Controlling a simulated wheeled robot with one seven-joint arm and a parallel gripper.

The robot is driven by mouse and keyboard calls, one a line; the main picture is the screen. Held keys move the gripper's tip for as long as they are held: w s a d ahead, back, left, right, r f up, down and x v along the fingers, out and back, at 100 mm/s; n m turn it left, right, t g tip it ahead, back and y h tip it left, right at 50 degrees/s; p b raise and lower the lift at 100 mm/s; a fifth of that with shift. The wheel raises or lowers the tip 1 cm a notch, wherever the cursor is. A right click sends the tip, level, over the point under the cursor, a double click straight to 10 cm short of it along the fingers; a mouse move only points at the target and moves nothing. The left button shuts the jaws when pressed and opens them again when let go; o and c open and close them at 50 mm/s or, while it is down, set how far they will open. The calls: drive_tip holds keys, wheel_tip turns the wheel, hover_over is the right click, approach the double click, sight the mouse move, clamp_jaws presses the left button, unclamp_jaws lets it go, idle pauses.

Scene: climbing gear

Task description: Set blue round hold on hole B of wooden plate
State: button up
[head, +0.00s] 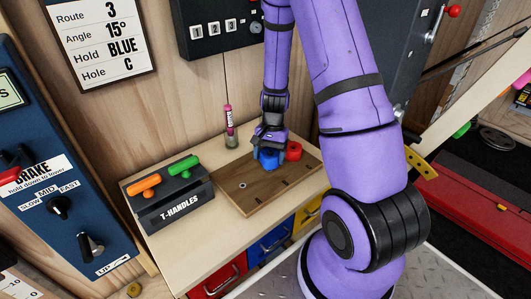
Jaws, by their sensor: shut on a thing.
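The wooden plate (228,196) lies flat on the light bench top, with a hole with a metal ring (242,185) near its left end. My gripper (269,143) reaches down over the plate's middle and is shut on the blue round hold (268,158). The hold is at or just above the plate; I cannot tell if it touches. It hides the part of the plate below it, and the hole letters are too small to read. A red round hold (293,151) sits on the plate just right of the blue one.
A black T-handles box (172,207) with an orange handle (145,186) and a green handle (184,166) stands left of the plate. A brush (230,127) stands behind it. A sign (98,38) reads Route 3, Angle 15°, Hold BLUE, Hole C. A blue control panel (62,165) is at left.

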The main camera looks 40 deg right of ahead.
sight(269, 163)
drive_tip(key=shift+f, duration=1.75)
drive_tip(key=shift+f, duration=0.15)
drive_tip(key=o, duration=1)
